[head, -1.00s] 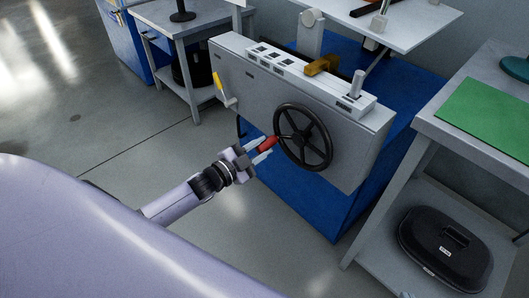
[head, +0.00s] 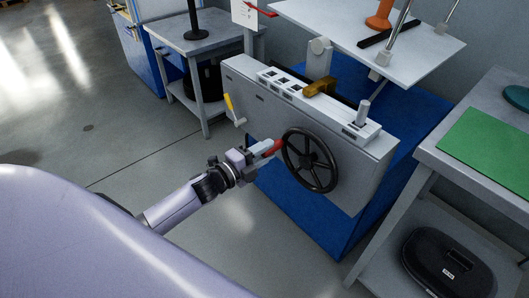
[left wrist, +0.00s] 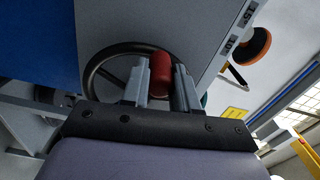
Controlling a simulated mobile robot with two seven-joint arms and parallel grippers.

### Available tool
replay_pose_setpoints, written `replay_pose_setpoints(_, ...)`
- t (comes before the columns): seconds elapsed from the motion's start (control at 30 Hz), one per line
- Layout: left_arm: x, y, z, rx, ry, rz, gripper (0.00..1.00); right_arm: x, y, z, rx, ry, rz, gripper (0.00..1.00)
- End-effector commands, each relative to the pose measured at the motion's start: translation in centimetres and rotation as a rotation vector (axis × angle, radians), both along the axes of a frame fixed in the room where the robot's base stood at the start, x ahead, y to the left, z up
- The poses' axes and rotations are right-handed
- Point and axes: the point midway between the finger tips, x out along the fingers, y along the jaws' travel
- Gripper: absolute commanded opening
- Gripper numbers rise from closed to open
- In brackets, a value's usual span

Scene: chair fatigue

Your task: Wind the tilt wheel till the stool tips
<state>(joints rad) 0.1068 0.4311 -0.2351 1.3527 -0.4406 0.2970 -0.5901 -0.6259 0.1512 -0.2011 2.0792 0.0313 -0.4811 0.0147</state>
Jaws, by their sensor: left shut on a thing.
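The black spoked tilt wheel (head: 310,160) stands on the front of a grey cabinet (head: 300,140). Its red handle (head: 272,147) is at the wheel's left, a little above hub height. My left gripper (head: 260,152) is shut on the red handle. In the left wrist view the red handle (left wrist: 161,74) sits between the two fingers, with the wheel's rim (left wrist: 98,68) behind. A white board (head: 365,38) stands above the cabinet. An orange post (head: 380,14) and metal rods on it run out of the top of the picture; I cannot tell whether they belong to the stool. My right gripper is out of view.
A yellow lever (head: 229,103) is on the cabinet's left, and a brown clamp-like piece (head: 320,87) on its top strip. A bench with a green mat (head: 492,145) stands close on the right, a black case (head: 450,262) below it.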

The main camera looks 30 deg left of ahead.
Motion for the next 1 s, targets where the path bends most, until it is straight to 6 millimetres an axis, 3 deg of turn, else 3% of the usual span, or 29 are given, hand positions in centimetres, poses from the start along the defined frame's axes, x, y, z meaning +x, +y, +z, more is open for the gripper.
replay_pose_setpoints(0.53,-0.05,-0.01,0.18,0.022,-0.008,0.001,0.0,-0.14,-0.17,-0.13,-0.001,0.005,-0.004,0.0)
replay_pose_setpoints(0.57,-0.05,-0.02,0.19,0.022,-0.008,0.001,0.38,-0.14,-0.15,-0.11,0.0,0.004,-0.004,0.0)
replay_pose_setpoints(0.6,-0.04,-0.03,0.19,0.021,-0.007,0.001,0.51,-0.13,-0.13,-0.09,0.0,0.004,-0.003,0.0)
replay_pose_setpoints(1.0,-0.46,0.12,0.19,0.021,-0.006,0.001,0.54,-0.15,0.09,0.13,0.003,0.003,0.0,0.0)
